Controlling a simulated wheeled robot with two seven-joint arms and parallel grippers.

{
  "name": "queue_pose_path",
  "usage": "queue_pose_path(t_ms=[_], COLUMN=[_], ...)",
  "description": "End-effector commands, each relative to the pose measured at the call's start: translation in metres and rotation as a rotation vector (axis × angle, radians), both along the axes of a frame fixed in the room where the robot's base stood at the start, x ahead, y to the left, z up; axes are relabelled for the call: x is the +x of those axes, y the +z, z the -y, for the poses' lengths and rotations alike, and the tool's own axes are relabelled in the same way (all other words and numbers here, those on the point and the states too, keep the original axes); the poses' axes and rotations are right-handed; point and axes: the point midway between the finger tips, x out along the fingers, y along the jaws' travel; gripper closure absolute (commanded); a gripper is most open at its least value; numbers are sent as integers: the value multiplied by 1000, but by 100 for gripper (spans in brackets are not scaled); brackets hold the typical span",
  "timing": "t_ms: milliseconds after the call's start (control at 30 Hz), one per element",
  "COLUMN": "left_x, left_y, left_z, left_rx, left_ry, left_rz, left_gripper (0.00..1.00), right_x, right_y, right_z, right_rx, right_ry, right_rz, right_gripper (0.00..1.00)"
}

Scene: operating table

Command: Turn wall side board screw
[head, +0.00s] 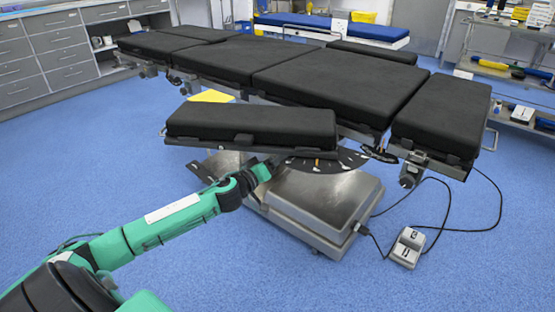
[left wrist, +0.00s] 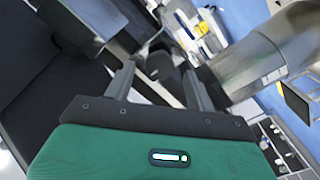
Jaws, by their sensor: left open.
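The side board (head: 250,122) is a black padded board on the near side of the operating table (head: 325,82). My left gripper (head: 270,165) reaches in from the left, beneath the side board's near edge. In the left wrist view its two grey fingers stand apart, so it is open. A dark round knob (left wrist: 159,66), which looks like the side board screw, shows between the fingertips. I cannot tell whether the fingers touch it. In the head view the screw is hidden or too small to make out. My right gripper is not in view.
The table's metal base (head: 325,205) stands just right of my left gripper. A foot pedal (head: 407,247) with cables lies on the floor at right. Grey drawers (head: 60,55) and a shelf cart (head: 510,70) stand behind. The blue floor in front is clear.

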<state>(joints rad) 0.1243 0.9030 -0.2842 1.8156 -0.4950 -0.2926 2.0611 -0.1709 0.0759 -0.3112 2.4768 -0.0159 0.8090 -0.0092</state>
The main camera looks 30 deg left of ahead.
Motion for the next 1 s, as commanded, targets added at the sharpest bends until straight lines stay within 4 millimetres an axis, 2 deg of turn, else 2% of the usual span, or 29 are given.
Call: queue_pose_path(t_ms=[267, 633, 867, 1000], left_x=[16, 18, 18, 18], left_y=[1, 0, 0, 0], left_z=[1, 1, 1, 1], left_rx=[1, 1, 1, 2], left_ry=[1, 1, 1, 1], left_rz=[1, -1, -1, 0], left_gripper=[44, 44, 89, 89], right_x=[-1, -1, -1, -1], right_y=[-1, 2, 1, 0], right_z=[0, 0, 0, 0], right_rx=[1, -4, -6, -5], right_ry=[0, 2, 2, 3], right_rz=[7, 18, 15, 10], right_gripper=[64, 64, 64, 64])
